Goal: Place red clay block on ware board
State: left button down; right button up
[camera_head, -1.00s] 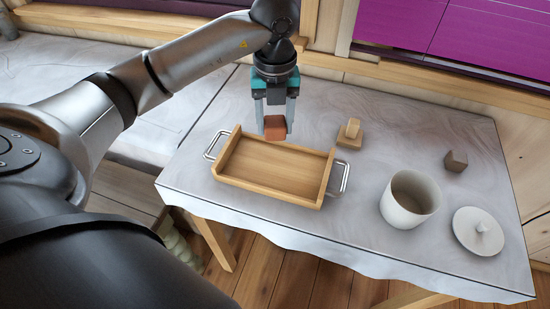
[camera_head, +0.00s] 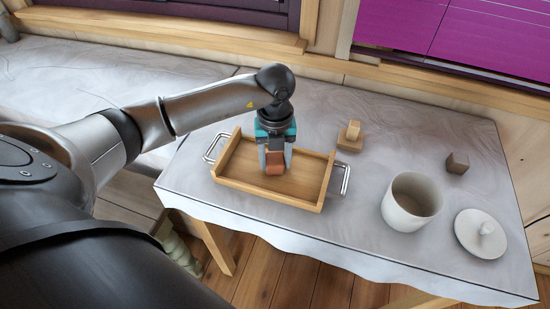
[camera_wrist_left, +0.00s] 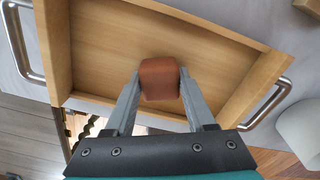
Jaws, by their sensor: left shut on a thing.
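The red clay block (camera_head: 275,164) is held between the fingers of my left gripper (camera_head: 275,160), over the inside of the wooden tray with metal handles, which looks to be the ware board (camera_head: 240,176). In the left wrist view the block (camera_wrist_left: 159,79) sits between the two grey fingertips of the gripper (camera_wrist_left: 160,85), with the bare tray floor (camera_wrist_left: 100,45) around it. I cannot tell whether the block touches the floor. My right gripper is out of view.
A small wooden stacked piece (camera_head: 350,134) stands behind the tray's right handle. A dark brown cube (camera_head: 456,163), an open white pot (camera_head: 410,201) and its lid (camera_head: 480,234) are on the right of the table.

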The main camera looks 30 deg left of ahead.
aim_at(275, 164)
pick_arm(q)
jog(key=shift+f, duration=0.1)
jog(key=shift+c, duration=1.2)
grip_release()
notch_tip(275, 164, up, 12)
jog(key=shift+r, duration=0.2)
